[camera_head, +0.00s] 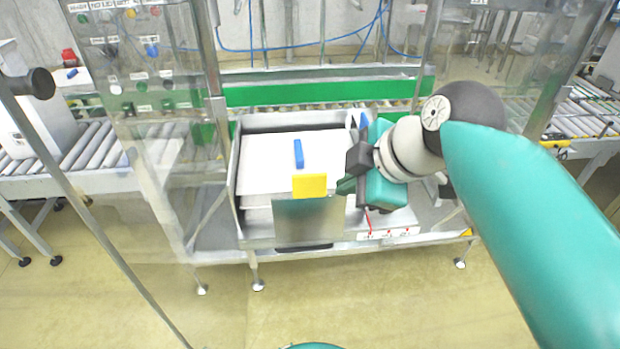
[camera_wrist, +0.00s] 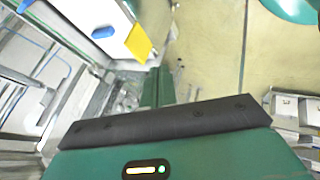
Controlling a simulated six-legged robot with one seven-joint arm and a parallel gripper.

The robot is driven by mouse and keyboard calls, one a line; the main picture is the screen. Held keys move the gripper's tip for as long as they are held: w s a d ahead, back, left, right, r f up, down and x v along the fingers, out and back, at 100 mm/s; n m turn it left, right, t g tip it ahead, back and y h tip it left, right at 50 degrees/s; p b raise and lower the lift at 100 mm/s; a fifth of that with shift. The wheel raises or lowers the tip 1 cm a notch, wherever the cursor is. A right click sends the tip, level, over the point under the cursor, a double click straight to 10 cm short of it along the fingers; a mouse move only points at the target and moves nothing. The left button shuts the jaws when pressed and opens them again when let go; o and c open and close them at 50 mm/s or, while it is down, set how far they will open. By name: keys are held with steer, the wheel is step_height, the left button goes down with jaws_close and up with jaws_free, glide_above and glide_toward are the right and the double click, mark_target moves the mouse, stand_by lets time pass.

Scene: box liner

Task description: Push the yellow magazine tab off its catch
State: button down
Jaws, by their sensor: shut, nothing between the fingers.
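The yellow magazine tab (camera_head: 309,186) stands at the front edge of the magazine, just above a grey metal plate (camera_head: 308,220). It also shows in the wrist view (camera_wrist: 138,44), up and to the left of my fingers. My gripper (camera_head: 346,186) is shut and empty, a short way right of the tab in the head view. In the wrist view its green fingers (camera_wrist: 158,87) sit together with a visible gap to the tab. The catch cannot be made out.
A white stack (camera_head: 280,165) lies in the metal-walled magazine behind the tab, with a blue piece (camera_head: 298,154) on it. Clear panels with steel posts stand left and right. The floor in front is free.

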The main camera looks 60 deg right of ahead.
glide_toward(306, 191)
step_height(306, 191, down, 4)
steer(key=a, duration=0.3)
steer(key=shift+w+d, duration=1)
steer(key=shift+d, duration=0.2)
steer(key=shift+w+d, duration=0.35)
steer(key=shift+d, duration=0.1)
steer(key=shift+w, duration=0.1)
steer(key=w+d, duration=0.3)
steer(key=shift+d, duration=0.35)
